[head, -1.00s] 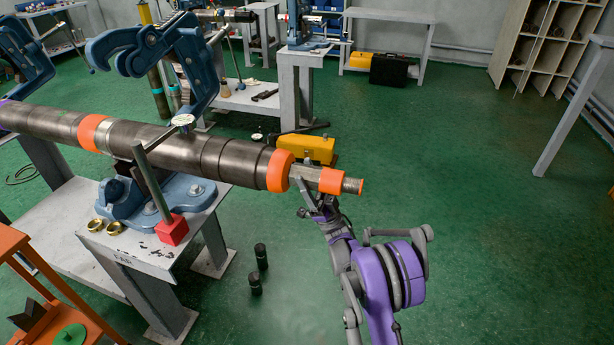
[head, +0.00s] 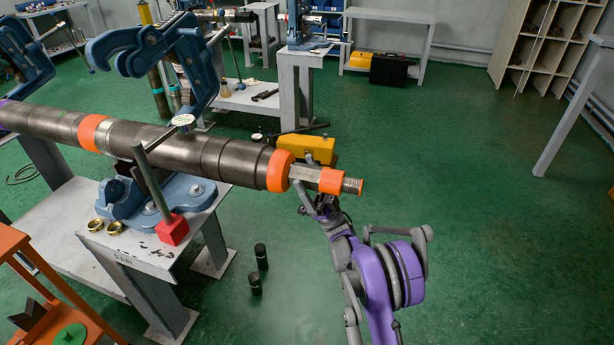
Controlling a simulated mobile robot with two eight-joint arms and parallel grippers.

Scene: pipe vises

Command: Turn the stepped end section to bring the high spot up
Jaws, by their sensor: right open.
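The long dark steel pipe (head: 150,137) lies in the blue vise (head: 127,198). Its stepped end section points right: an orange collar (head: 280,170), a grey flat-sided part (head: 305,174), a second orange band (head: 331,181) and a threaded tip (head: 352,186). A dial gauge (head: 184,120) sits against the pipe on a post with a red base (head: 171,229). My right gripper (head: 307,178) is open at the flat-sided part, one finger in front and below, the other showing just above and behind. I cannot tell whether they touch it. My left gripper is not in view.
A yellow case (head: 307,148) lies on the floor behind the end section. Two brass rings (head: 105,227) lie on the vise bench (head: 150,262). The green floor at right is clear.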

